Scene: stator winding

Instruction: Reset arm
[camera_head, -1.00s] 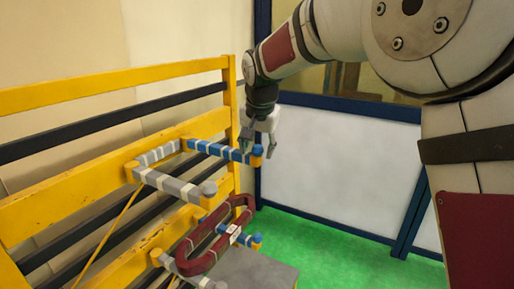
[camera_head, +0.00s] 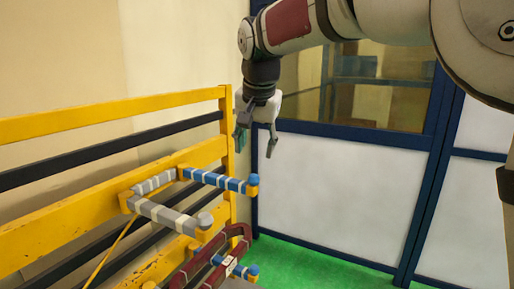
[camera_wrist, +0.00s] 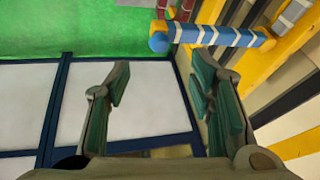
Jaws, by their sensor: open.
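My gripper (camera_head: 257,138) hangs from my arm with its fingers pointing down, open and empty. It is above and to the right of the blue-and-white striped peg (camera_head: 215,179), apart from it. In the wrist view my gripper (camera_wrist: 160,85) shows its two green-padded fingers spread wide with nothing between them. The blue striped peg also shows beyond the fingers at the top right of the wrist view (camera_wrist: 208,36).
A yellow rack (camera_head: 95,215) with black bars stands at the left. A grey-and-white striped peg (camera_head: 165,214) and a dark red coil (camera_head: 205,262) are on it. A blue-framed white wall panel (camera_head: 340,190) stands behind my gripper. Green floor (camera_head: 320,262) lies below.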

